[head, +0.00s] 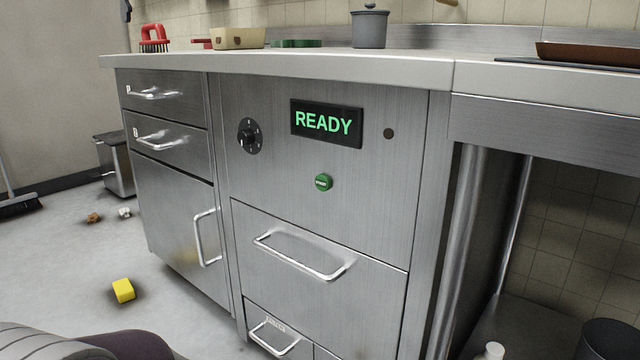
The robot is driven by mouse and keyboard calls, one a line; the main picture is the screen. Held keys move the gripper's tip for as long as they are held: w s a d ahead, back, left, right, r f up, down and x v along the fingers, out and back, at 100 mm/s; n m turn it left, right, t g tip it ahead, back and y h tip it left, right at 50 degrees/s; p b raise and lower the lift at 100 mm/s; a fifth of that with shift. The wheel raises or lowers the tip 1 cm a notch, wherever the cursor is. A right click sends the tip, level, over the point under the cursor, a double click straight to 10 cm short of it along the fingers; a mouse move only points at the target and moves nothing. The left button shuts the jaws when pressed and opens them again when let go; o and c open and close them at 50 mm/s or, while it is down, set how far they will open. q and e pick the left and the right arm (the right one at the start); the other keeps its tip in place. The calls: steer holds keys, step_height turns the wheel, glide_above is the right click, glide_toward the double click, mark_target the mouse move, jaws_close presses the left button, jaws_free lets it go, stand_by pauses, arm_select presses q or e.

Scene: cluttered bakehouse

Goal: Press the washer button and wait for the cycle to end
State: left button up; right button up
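The washer's steel front panel (270,170) is set under the counter in the middle of the head view. Its black display (326,123) reads READY in green letters. A round green button (323,182) sits below the display. Below the button is a closed front with a long bar handle (300,258). Neither gripper is in view. Only a grey and dark piece of my own body shows at the bottom left.
The counter (300,64) holds a red brush (154,38), a beige pan (238,38), a grey lidded pot (370,27) and a brown tray (590,53). A yellow block (123,290), a bin (117,165) and a broom (20,205) are on the left floor.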

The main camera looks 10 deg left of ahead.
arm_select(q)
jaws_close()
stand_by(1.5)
